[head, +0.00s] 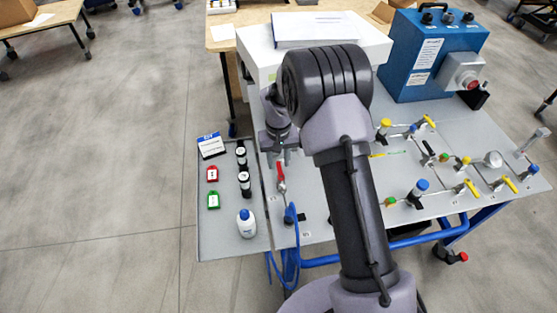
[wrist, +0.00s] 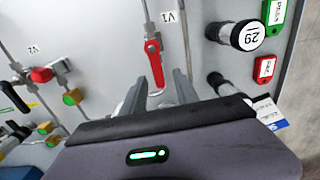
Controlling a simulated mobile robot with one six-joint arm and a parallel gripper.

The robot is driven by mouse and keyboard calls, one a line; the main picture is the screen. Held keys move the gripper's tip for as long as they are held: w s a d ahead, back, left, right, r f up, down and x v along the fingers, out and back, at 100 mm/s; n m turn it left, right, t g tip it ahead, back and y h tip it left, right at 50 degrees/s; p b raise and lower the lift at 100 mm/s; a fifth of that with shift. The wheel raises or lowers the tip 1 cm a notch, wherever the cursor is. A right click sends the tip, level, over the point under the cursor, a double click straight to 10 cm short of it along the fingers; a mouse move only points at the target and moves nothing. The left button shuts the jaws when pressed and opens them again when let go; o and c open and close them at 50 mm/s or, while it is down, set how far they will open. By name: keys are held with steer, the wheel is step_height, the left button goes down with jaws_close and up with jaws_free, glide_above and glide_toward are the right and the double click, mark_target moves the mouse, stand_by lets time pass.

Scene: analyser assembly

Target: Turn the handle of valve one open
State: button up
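Valve one has a red lever handle (wrist: 153,62) beside the "V1" label (wrist: 167,17) in the wrist view. The lever lies roughly in line with the thin pipe above it in that view. In the head view the red handle (head: 281,178) stands near the panel's left edge. My gripper (wrist: 160,82) is open, and the lever's free end shows between its two fingers. I cannot tell how far above the lever the fingers are. In the head view my gripper (head: 282,158) is just behind the handle, pointing down.
A second red valve (wrist: 41,75) by the "V2" label is left in the wrist view. A white bottle (head: 246,223) and blue hose (head: 291,235) are near the front. A blue box (head: 430,55) stands at the back.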

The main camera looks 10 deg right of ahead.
mark_target(279, 165)
steer(key=shift+r, duration=0.1)
step_height(279, 165, up, 17)
steer(key=p, duration=0.4)
steer(key=shift+r+p, duration=0.15)
steer(key=shift+p, duration=0.25)
